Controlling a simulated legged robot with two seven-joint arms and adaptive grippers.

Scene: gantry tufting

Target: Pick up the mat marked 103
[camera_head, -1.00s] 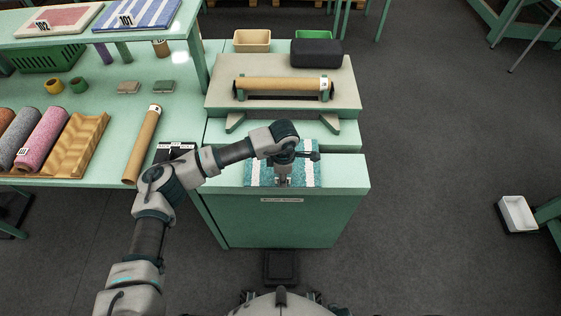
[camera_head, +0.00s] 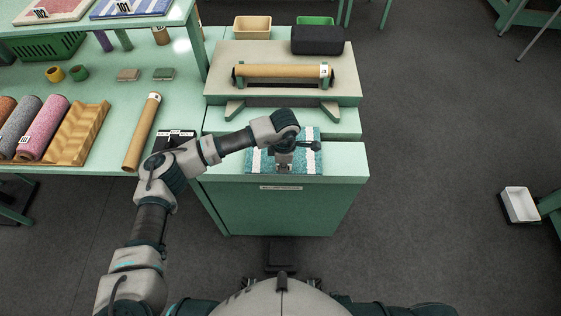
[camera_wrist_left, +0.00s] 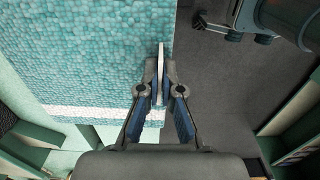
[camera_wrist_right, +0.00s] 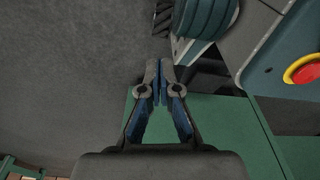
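A teal mat with white stripes (camera_head: 308,161) lies flat on the green cabinet top, at its front edge; no number on it is readable. My left gripper (camera_head: 284,168) is at the mat's front edge, pointing down. In the left wrist view the mat (camera_wrist_left: 90,50) fills the left side, and my left gripper (camera_wrist_left: 160,75) is shut on a thin white tag (camera_wrist_left: 160,60) at the mat's edge. My right gripper (camera_wrist_right: 159,72) is shut and empty in the right wrist view, away from the mat.
Behind the mat, a cardboard tube (camera_head: 280,71) rests on a grey stand. The side table at left holds rolls (camera_head: 45,125), a wooden tray (camera_head: 82,135) and another tube (camera_head: 142,132). Mats 101 (camera_head: 130,8) and 102 (camera_head: 52,9) lie on the shelf.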

